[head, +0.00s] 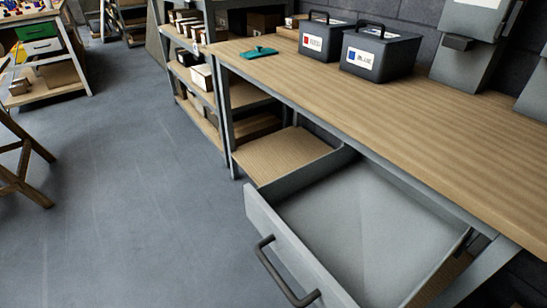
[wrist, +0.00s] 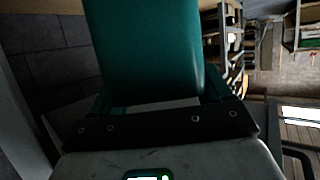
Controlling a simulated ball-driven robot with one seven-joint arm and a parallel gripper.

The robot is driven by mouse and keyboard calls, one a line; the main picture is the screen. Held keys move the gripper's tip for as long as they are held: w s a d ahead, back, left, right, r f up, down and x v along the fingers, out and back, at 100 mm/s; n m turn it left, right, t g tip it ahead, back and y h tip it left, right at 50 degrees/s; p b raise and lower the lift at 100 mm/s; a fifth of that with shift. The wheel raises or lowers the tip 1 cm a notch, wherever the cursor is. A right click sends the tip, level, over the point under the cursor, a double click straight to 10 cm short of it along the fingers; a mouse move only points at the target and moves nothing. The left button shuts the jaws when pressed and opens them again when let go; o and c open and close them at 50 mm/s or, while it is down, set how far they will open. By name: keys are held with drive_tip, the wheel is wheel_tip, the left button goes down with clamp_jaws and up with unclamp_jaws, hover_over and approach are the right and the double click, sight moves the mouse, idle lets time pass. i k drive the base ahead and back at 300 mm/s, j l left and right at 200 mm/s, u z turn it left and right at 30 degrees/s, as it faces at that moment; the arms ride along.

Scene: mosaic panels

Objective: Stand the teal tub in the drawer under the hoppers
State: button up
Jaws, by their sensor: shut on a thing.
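The teal tub (wrist: 145,45) fills the upper middle of the wrist view, close to the camera. My gripper (wrist: 155,92) is shut on it, with a finger at each side of its near end. Its far end runs out of the picture. Neither the tub nor my gripper shows in the head view. The drawer (head: 350,225) is pulled out below the workbench, and the part of its grey inside that I see is empty. Its front panel (head: 290,250) has a dark bar handle. The grey hoppers (head: 470,45) stand at the bench's back right, cut by the picture edge.
The wooden workbench (head: 400,110) overhangs the drawer's back. Two dark boxes, labelled RED (head: 325,40) and BLUE (head: 378,55), stand on it near a flat teal piece (head: 259,53). Shelves (head: 195,70) stand at the left end. The floor (head: 120,180) left of the drawer is clear.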

sight(346, 234)
drive_tip(key=i+u, duration=0.65)
drive_tip(key=u, duration=0.2)
drive_tip(key=l, duration=0.1)
